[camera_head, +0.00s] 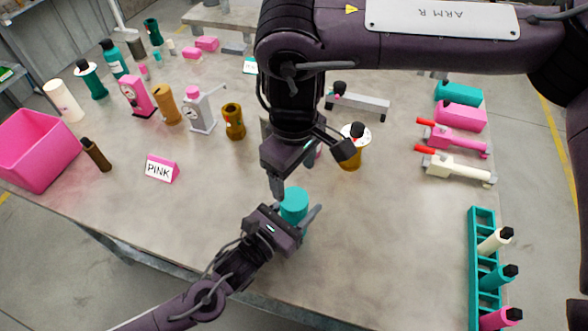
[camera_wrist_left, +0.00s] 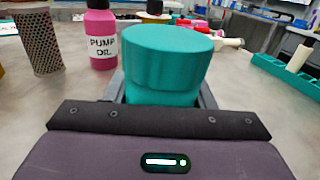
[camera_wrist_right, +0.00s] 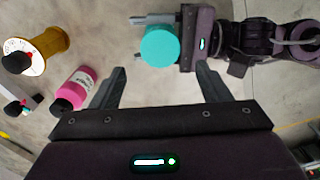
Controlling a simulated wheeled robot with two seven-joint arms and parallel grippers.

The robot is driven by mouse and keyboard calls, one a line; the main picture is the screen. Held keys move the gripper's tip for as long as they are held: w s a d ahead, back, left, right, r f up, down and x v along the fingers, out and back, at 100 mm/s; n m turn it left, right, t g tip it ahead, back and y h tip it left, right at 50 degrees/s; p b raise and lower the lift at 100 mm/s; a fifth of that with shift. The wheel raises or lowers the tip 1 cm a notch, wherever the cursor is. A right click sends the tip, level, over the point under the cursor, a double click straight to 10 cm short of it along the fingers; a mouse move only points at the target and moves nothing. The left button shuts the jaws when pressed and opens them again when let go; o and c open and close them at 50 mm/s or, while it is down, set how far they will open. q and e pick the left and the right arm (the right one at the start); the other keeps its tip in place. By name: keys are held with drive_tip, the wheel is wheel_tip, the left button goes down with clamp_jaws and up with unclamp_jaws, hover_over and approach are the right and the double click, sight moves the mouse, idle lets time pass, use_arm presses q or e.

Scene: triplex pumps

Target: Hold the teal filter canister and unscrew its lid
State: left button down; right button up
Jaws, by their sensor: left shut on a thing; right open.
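The teal filter canister (camera_head: 293,204) stands upright near the front of the table, in the grip of my left gripper (camera_head: 292,220). In the left wrist view its wide, faceted teal lid (camera_wrist_left: 165,45) sits on top, and the lower body is hidden behind my gripper. My right gripper (camera_head: 312,170) is open and empty, pointing down just above and behind the canister. In the right wrist view the round lid top (camera_wrist_right: 160,46) shows beyond the open fingers (camera_wrist_right: 158,84), not between them.
A pink pump-oil bottle (camera_wrist_left: 101,40) and a yellow spool-like part (camera_head: 350,158) stand close behind the right gripper. A teal rack with tubes (camera_head: 474,240) is at the right. A PINK sign (camera_head: 162,168) and pink bin (camera_head: 35,150) are at the left.

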sight(294, 198)
drive_tip(key=shift+f+m, duration=0.35)
drive_tip(key=shift+m, duration=0.05)
wheel_tip(294, 198, down, 7)
drive_tip(key=shift+f, duration=0.15)
